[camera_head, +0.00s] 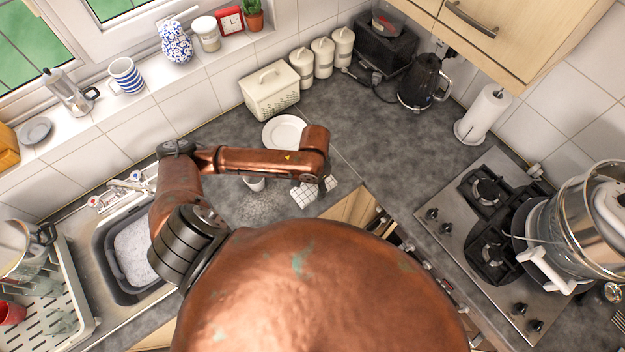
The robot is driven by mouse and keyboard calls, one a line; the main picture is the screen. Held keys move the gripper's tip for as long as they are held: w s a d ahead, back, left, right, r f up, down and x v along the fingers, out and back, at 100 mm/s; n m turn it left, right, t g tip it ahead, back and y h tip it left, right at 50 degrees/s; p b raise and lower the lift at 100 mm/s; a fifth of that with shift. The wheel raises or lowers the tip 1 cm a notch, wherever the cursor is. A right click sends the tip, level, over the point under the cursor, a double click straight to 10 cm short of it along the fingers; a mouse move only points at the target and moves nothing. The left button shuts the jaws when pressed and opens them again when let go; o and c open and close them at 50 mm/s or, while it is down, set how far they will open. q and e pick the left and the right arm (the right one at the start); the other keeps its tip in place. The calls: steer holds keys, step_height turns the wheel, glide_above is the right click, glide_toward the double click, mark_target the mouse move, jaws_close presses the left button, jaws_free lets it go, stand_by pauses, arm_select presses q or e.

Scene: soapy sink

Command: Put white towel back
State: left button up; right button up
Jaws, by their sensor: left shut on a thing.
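The white towel (303,196) has a dark grid pattern and shows as a small bunched piece near the counter's front edge. My left gripper (321,181) points down at it and is shut on it. Part of the towel shows on each side of the fingers. My own arm hides some of it from above, and I cannot tell whether it touches the counter. My right gripper is not in view.
A white plate (285,132) lies behind my left arm, and a white cup (254,184) stands partly under it. The soapy sink (135,254) and dish rack (82,318) are left. A hob (450,222) with a large pot (590,222) is right. The back counter centre is clear.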

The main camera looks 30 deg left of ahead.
arm_select(q)
steer(key=w+a+f, duration=0.1)
steer(key=f, duration=0.1)
steer(key=w+a+f, duration=0.1)
steer(key=w+f, duration=0.1)
steer(key=w+a+f, duration=0.1)
steer(key=w+f, duration=0.1)
steer(key=shift+w+p, duration=0.1)
steer(key=shift+p, duration=0.2)
steer(key=shift+w+a+f, duration=0.1)
steer(key=shift+a+f, duration=0.05)
steer(key=shift+f, duration=1.6)
steer(key=shift+f, duration=0.1)
steer(key=o, duration=1.2)
steer(key=shift+c, duration=0.2)
step_height(320, 180, up, 12)
steer(key=shift+r, duration=0.15)
steer(key=shift+w, duration=0.1)
